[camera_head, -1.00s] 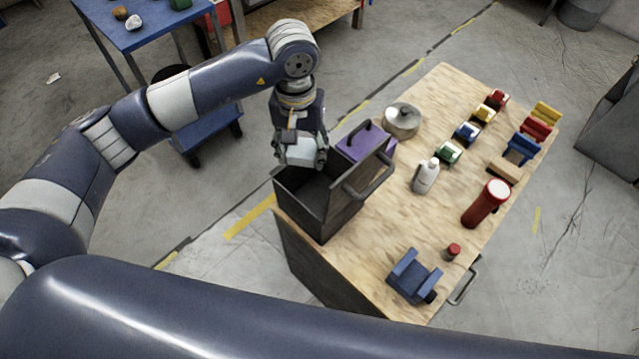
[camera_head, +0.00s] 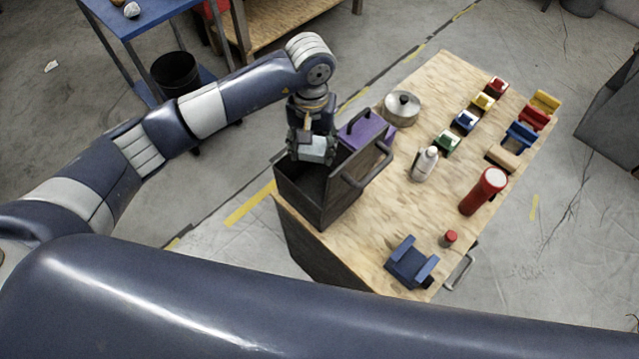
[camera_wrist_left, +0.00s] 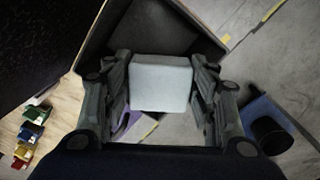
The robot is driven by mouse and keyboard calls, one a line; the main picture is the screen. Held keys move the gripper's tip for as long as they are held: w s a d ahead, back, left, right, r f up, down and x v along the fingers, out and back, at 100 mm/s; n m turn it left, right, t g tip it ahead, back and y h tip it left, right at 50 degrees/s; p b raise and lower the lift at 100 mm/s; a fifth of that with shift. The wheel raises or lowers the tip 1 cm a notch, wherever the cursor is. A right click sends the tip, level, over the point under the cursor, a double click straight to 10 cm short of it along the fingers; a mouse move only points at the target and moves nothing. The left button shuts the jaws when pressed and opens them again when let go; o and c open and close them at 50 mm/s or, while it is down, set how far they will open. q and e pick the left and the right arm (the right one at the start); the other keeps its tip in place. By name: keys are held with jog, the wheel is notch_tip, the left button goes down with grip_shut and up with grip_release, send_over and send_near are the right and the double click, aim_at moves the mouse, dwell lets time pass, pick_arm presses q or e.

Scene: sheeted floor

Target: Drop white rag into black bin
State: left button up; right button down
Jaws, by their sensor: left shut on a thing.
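My left gripper (camera_head: 312,150) is shut on a pale, block-shaped folded white rag (camera_head: 313,148). It holds the rag above the open dark box on the workbench. In the left wrist view the rag (camera_wrist_left: 160,84) sits between the two fingers. A round black bin (camera_head: 175,73) stands on the lower shelf of the blue cart, behind my left arm and left of the gripper. It also shows at the right of the left wrist view (camera_wrist_left: 271,134). My right gripper is out of view.
The open dark box (camera_head: 316,207) stands at the workbench's left edge, with a purple box (camera_head: 372,131) beside it. A metal pot (camera_head: 402,107), bottle (camera_head: 425,164), red cylinder (camera_head: 483,191) and several coloured blocks occupy the wooden top. The blue cart (camera_head: 150,8) is at upper left.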

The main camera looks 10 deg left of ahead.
pick_arm(q)
jog(key=shift+f, duration=0.1)
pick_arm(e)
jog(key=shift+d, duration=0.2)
pick_arm(q)
jog(key=o, duration=1)
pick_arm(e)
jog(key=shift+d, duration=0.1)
pick_arm(q)
notch_tip(320, 180, up, 12)
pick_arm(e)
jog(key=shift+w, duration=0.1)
